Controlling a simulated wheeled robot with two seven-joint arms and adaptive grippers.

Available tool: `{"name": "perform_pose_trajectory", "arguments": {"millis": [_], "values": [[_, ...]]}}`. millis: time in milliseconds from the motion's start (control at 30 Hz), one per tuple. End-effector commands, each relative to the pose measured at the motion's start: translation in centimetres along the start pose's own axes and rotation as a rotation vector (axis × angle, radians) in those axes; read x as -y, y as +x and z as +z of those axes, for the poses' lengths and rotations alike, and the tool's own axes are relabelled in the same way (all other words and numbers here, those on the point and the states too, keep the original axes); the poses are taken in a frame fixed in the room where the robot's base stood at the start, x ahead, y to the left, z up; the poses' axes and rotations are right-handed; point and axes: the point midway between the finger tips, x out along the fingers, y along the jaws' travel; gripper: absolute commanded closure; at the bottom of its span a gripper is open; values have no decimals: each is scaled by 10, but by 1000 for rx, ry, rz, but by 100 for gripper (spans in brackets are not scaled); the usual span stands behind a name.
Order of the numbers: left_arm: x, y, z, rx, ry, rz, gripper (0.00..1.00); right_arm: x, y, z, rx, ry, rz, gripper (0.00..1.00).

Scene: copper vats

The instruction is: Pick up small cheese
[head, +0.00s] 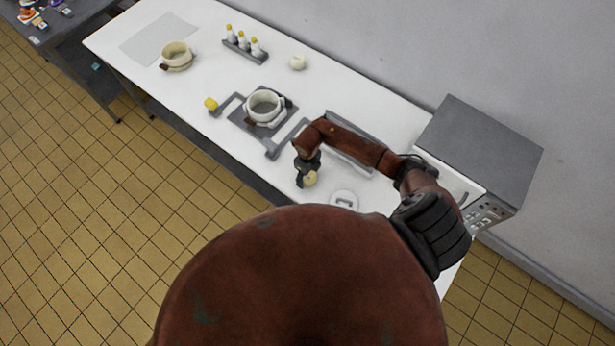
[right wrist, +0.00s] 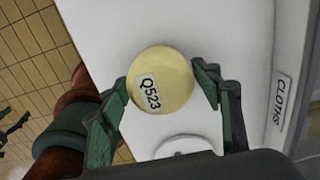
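The small cheese is a round, pale yellow piece (right wrist: 172,80) with a white label reading Q523. In the right wrist view it sits between the two dark green fingers of my right gripper (right wrist: 160,82), which appear to touch it on both sides. My left gripper is not in the head view. A dark shape at the left edge of the right wrist view may be part of it, too small to read.
A round white lid (head: 344,201) lies close to the cheese. A white pot (head: 264,106) stands on a dark plate mid-table, with a yellow piece (head: 211,104) to its left. A grey oven (head: 480,150) is right.

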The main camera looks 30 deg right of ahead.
Motion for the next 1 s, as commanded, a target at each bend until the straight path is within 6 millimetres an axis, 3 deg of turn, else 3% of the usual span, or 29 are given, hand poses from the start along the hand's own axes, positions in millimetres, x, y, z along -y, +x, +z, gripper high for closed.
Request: {"name": "perform_pose_trajectory", "arguments": {"millis": [533,833,1000], "values": [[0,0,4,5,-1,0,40,0,0,0,1,0,0,80],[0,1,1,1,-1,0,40,1,-3,1,2,0,-1,80],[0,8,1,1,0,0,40,1,-16,2,5,-3,-3,80]]}}
